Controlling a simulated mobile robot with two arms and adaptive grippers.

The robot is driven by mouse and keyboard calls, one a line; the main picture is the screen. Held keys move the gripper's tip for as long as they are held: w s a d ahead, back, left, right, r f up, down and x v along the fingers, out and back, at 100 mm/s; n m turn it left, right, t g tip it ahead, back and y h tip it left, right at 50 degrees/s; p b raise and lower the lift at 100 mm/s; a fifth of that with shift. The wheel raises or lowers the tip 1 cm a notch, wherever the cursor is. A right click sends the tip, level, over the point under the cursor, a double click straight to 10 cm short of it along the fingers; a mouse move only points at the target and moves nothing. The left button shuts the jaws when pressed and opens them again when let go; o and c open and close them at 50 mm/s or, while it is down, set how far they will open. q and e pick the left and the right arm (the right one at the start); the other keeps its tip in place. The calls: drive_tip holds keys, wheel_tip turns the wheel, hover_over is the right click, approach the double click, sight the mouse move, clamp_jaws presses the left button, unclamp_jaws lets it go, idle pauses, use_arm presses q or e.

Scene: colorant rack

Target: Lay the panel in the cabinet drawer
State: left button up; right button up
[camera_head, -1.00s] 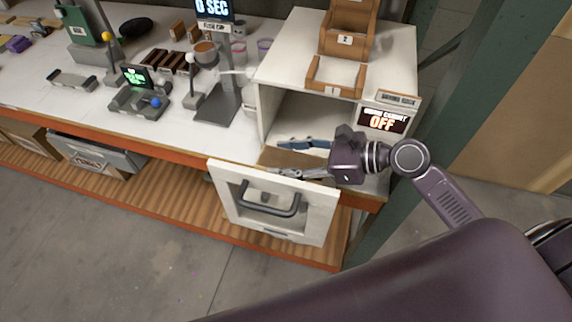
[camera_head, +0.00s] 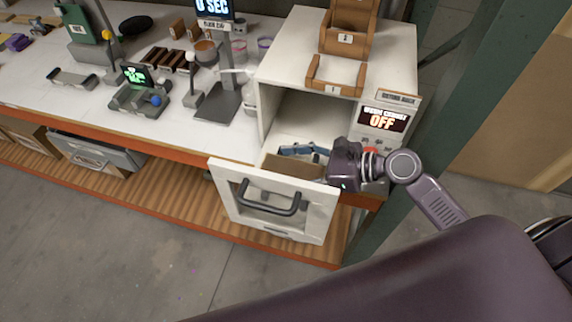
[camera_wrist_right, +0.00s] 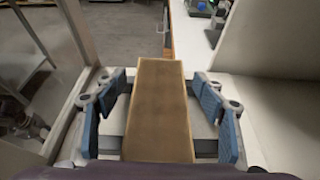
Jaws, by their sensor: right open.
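The panel (camera_wrist_right: 160,110) is a flat brown rectangular board; in the wrist view it lies lengthwise between my right gripper's spread fingers, with a gap on each side. In the head view its brown face (camera_head: 290,166) shows inside the pulled-out cabinet drawer, just behind the white drawer front (camera_head: 228,183) with its dark handle (camera_head: 270,198). My right gripper (camera_head: 303,158) is open at the drawer, reaching in from the right. Its far blue-padded finger shows beyond the panel; the near finger is hidden in the head view. My left gripper is out of view.
The white cabinet (camera_head: 288,75) stands on the bench, with a wooden tray (camera_head: 335,89) on top and a display (camera_head: 383,120) reading OFF at its right. A scale-like stand (camera_head: 210,100) and small devices occupy the bench to the left. The floor in front is clear.

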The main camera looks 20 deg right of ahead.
sight(309, 174)
drive_tip(key=shift+r, duration=0.15)
drive_tip(key=b+v, duration=0.1)
drive_tip(key=v, duration=0.4)
drive_tip(key=shift+s+d, duration=0.3)
drive_tip(key=shift+d, duration=0.05)
drive_tip(key=shift+b+v, duration=0.35)
drive_tip(key=shift+v, duration=0.45)
drive_tip(key=shift+r, duration=0.15)
